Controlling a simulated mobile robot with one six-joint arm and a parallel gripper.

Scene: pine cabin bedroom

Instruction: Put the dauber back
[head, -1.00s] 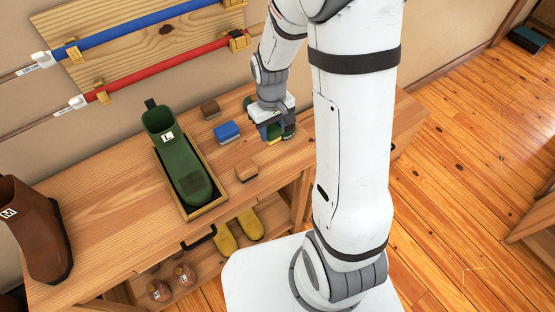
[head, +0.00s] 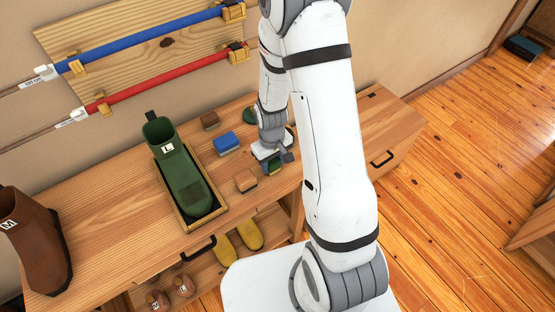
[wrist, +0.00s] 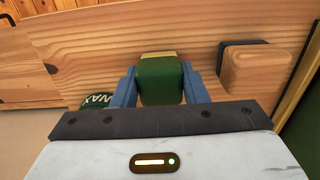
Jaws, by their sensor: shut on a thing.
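The dauber appears to be the green block with a pale yellowish base (wrist: 160,82), held between the blue fingers of my gripper in the wrist view. My gripper (head: 272,163) is low over the bench's front part, just right of a wooden-backed brush (head: 246,181). The green block also shows beneath it in the head view (head: 274,169), partly hidden by the fingers. I cannot tell whether its base touches the bench top. The wooden-backed brush with a dark base also shows at right in the wrist view (wrist: 256,70), apart from my gripper.
On the bench (head: 110,196) are a blue brush (head: 227,143), a brown brush (head: 210,120), a green round thing (head: 249,115) and a green boot (head: 180,170) in a wooden tray. A wax tin (wrist: 97,100) is near my gripper. A brown boot (head: 35,240) stands far left.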

